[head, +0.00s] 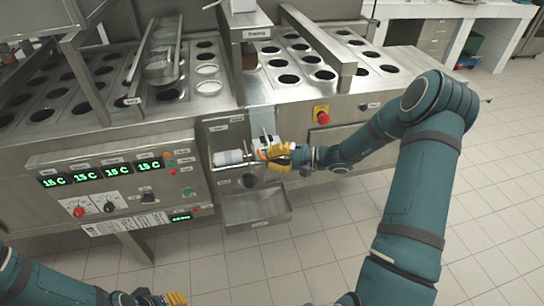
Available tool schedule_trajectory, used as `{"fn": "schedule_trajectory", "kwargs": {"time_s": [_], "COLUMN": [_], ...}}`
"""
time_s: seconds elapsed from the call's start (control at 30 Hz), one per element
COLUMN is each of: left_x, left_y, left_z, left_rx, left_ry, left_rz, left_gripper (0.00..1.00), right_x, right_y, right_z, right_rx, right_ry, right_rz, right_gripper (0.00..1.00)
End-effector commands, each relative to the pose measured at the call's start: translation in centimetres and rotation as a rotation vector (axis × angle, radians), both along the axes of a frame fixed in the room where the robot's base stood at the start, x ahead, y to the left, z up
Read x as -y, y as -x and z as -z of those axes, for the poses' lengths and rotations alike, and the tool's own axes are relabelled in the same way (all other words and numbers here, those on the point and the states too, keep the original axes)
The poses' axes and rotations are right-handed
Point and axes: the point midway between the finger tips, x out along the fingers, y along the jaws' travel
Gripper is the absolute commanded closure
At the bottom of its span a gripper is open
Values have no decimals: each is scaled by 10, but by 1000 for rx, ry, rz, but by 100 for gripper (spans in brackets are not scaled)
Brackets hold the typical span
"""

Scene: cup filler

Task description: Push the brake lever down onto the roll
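The roll (229,157), a small pale cylinder, lies sideways on a spindle at the front of the steel machine. My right gripper (272,151), with yellow fingers, is at the right end of the roll, in front of the recessed panel. Its fingers cover that area, and I cannot tell whether they touch anything. The brake lever cannot be made out clearly; the gripper may hide it. My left gripper (172,298) shows only partly at the bottom edge, low and well away from the roll.
The control panel (120,180) with green displays juts out left of the roll. An open steel tray (256,211) sits below it. A red emergency button (323,118) is to the right. The machine top (180,105) has rows of cup holes. The tiled floor in front is clear.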

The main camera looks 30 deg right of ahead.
Motion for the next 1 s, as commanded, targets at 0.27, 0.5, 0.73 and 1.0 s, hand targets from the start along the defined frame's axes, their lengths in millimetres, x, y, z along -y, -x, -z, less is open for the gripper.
{"fn": "schedule_trajectory", "kwargs": {"time_s": [0.27, 0.5, 0.73, 1.0], "left_x": [0, 0, 0, 0], "left_y": [0, 0, 0, 0], "left_z": [0, 0, 0, 0], "left_rx": [0, 0, 0, 0], "left_ry": [0, 0, 0, 0], "left_rz": [0, 0, 0, 0], "left_gripper": [53, 53, 53, 53], "right_x": [2, 1, 12, 53], "right_y": [-1, 0, 7, 39], "right_z": [2, 2, 0, -5], "right_rx": [-6, -5, -5, -4], "right_ry": [4, 2, 2, 4], "right_rz": [8, 3, 7, 7], "right_gripper": [60, 59, 59, 59]}}
